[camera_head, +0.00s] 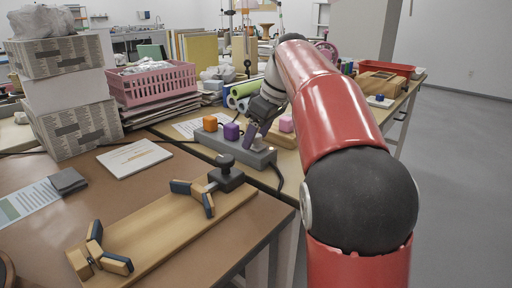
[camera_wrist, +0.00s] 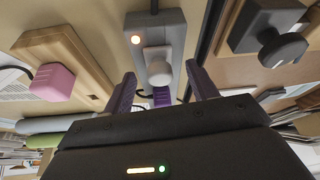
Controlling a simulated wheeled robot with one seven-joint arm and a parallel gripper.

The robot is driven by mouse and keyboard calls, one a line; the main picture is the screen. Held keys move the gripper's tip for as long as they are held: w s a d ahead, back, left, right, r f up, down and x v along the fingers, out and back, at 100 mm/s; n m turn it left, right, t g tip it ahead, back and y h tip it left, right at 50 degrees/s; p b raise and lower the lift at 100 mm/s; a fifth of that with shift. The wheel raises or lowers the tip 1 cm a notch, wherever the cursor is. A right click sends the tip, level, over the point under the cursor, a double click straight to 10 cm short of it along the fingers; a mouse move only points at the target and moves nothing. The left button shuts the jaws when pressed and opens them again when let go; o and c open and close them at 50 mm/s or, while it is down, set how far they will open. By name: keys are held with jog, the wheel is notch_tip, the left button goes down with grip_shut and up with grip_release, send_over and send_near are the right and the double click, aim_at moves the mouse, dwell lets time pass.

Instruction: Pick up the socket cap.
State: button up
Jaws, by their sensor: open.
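A pale rounded cap (camera_wrist: 157,62), which looks like the socket cap, sits on the grey power strip (camera_wrist: 170,25). In the head view the cap (camera_head: 259,143) is on the strip's right part, partly hidden by my gripper (camera_head: 251,132). In the wrist view my gripper (camera_wrist: 160,74) is open, with one dark purple finger on each side of the cap's line and nothing held. I cannot tell whether a finger touches it. A purple cube (camera_head: 231,131) and an orange cube (camera_head: 210,123) are farther left on the strip.
A pink block (camera_head: 286,123) is on a wooden board behind the strip. A wooden fixture with a black knob (camera_head: 226,174) lies in front, on the brown table. A pink basket (camera_head: 155,83) and boxes stand at the back left.

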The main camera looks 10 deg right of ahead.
jog(key=shift+w+a+f, duration=0.15)
jog(key=shift+f, duration=0.35)
jog(key=c, duration=1.1)
notch_tip(320, 180, up, 9)
jog(key=p, duration=0.7)
jog(key=shift+f, duration=0.1)
notch_tip(320, 180, up, 11)
jog(key=shift+w, duration=0.15)
